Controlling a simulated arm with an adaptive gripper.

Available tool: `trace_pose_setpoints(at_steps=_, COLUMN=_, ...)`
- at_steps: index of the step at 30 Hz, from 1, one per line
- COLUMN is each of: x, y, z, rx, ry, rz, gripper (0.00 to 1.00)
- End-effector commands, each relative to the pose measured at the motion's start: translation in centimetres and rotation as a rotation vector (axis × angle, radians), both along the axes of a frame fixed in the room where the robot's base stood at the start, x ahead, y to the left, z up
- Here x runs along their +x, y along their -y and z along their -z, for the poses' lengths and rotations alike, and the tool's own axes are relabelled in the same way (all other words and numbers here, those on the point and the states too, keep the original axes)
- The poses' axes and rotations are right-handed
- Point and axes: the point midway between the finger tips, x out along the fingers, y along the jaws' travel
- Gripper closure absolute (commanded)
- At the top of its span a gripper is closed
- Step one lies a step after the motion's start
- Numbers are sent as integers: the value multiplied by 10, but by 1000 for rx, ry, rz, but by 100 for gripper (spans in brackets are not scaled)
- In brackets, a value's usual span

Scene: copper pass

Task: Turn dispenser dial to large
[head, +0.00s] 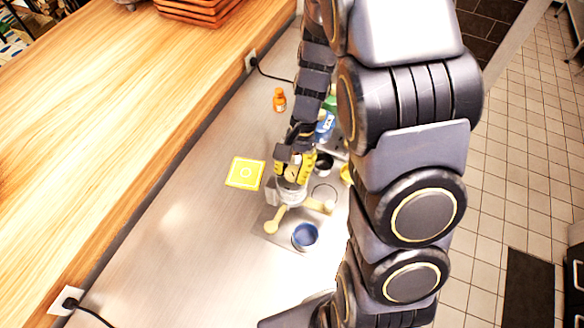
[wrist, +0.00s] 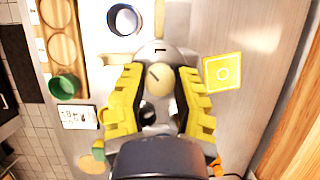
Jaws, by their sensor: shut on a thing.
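The dispenser is a pale grey, rounded body (wrist: 156,50) seen from above in the wrist view. Its cream round dial (wrist: 159,83) carries a short dark slanted line, tilted toward the upper left. A small dark mark is on the body above the dial. My gripper (wrist: 158,78) has its yellow fingers on both sides of the dial and is shut on it. In the head view my gripper (head: 292,172) reaches down onto the dispenser (head: 287,192), and the dial is hidden there. I cannot read any size labels.
A blue cup (head: 305,235) stands in front of the dispenser, near a cream paddle (head: 275,222). A yellow square (head: 245,173) lies left of it. An orange bottle (head: 279,99) stands farther back. A green cup (wrist: 64,88) sits on a wooden tray (wrist: 50,14). The steel counter at front left is clear.

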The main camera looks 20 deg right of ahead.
Motion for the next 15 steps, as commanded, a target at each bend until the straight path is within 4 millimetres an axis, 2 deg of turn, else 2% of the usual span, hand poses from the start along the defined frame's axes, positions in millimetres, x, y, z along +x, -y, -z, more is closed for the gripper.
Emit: trace_pose_setpoints(at_steps=15, x=-2, y=-1, z=1, rx=2, ry=-6, rz=452, gripper=100)
